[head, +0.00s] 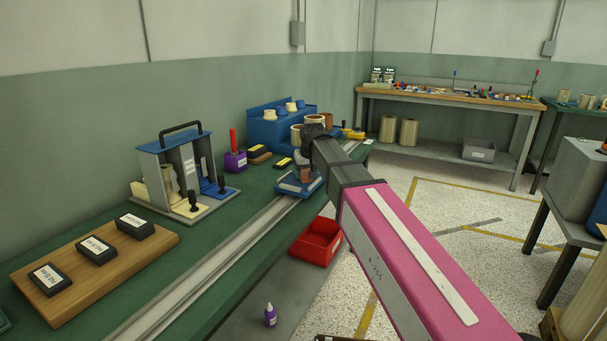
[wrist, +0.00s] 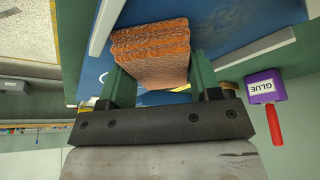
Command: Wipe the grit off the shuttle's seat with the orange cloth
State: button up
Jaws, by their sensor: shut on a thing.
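The shuttle (head: 290,187) is a blue carriage with pale bars, on the rail of the green bench in the head view. In the wrist view its blue top (wrist: 262,20) lies beneath my gripper, between pale bars. The orange cloth (wrist: 150,45) is a thick folded pad between the green fingers of my gripper (wrist: 158,75). My gripper is shut on it, right over the shuttle; I cannot tell whether the cloth touches the seat. In the head view my gripper (head: 305,168) hides much of the cloth and seat. I can make out no grit.
A pale rail (head: 205,265) runs along the bench. A blue stand with spools (head: 265,130) is behind. A red bin (head: 318,243) sits below the bench edge.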

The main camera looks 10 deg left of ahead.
aim_at(299, 182)
jog(key=shift+s+a, duration=0.2)
jog(key=shift+s, duration=0.4)
jog(key=shift+s+a, duration=0.15)
jog(key=shift+s, duration=0.45)
jog(key=shift+s+a, duration=0.25)
jog(key=shift+s, duration=0.3)
jog(key=shift+s+a, duration=0.2)
jog(key=shift+s, duration=0.35)
jog(key=shift+r, duration=3.5)
